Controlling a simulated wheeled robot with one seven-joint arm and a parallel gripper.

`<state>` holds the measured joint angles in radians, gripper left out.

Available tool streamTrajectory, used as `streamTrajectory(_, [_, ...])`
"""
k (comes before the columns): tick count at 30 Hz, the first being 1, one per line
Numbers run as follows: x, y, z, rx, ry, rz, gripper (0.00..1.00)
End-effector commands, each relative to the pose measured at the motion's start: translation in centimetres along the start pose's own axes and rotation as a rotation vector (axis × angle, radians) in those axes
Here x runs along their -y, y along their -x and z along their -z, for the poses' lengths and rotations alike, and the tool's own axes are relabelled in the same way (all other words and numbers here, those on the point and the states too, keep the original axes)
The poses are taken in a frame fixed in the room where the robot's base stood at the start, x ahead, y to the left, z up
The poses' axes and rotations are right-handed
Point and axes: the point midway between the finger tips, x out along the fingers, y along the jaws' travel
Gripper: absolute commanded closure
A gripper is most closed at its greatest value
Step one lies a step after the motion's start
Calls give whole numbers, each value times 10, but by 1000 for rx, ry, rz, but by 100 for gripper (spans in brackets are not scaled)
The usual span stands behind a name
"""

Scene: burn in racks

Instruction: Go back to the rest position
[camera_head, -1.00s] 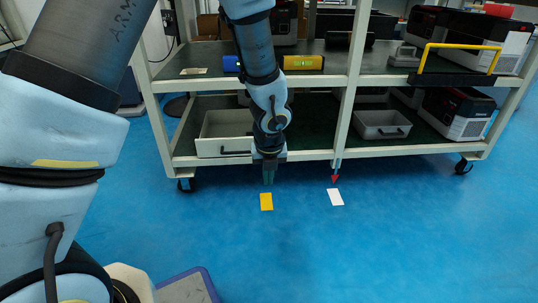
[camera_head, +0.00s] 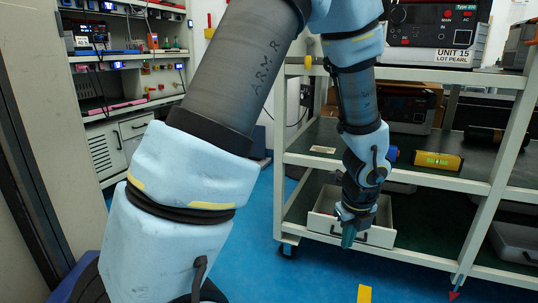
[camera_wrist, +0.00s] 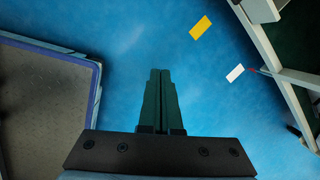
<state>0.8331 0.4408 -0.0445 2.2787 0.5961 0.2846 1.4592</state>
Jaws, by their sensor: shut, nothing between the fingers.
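My gripper (camera_head: 348,238) hangs at the end of my arm, pointing down, in front of the rack's lower shelf in the head view. In the wrist view my gripper (camera_wrist: 160,72) has its two dark green fingers together, with nothing between them. Below it is bare blue floor. The rest position itself is not marked in either view.
A white-framed rack (camera_head: 400,172) stands behind my gripper, with a grey drawer bin (camera_head: 350,222) on its lower shelf. Yellow (camera_wrist: 201,27) and white (camera_wrist: 236,73) floor markers lie on clear floor.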

Motion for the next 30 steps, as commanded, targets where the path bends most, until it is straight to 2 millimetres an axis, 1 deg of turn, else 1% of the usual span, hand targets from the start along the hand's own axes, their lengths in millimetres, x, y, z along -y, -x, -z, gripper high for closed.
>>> streamTrajectory(1, [-25, 17, -26, 6, 243, -16, 100])
streamTrajectory(2, [-40, 24, -38, 8, 394, -25, 100])
streamTrajectory(3, [-59, 33, -51, 11, 592, -36, 100])
streamTrajectory(5, [-89, 46, -68, 17, 889, -54, 100])
streamTrajectory(6, [-108, 55, -76, 21, 1085, -63, 100])
streamTrajectory(8, [-135, 68, -86, 27, 1362, -76, 100])
streamTrajectory(9, [-151, 75, -90, 31, 1532, -83, 100])
streamTrajectory(12, [-184, 91, -95, 40, 1892, -96, 100])
streamTrajectory(15, [-210, 104, -97, 47, 2195, -106, 100])
streamTrajectory(22, [-257, 129, -93, 56, 2789, -117, 100])
streamTrajectory(23, [-258, 136, -93, 56, 2822, -118, 100])
streamTrajectory(24, [-254, 146, -96, 55, 2803, -120, 100])
streamTrajectory(30, [-249, 180, -103, 55, 2795, -120, 100])
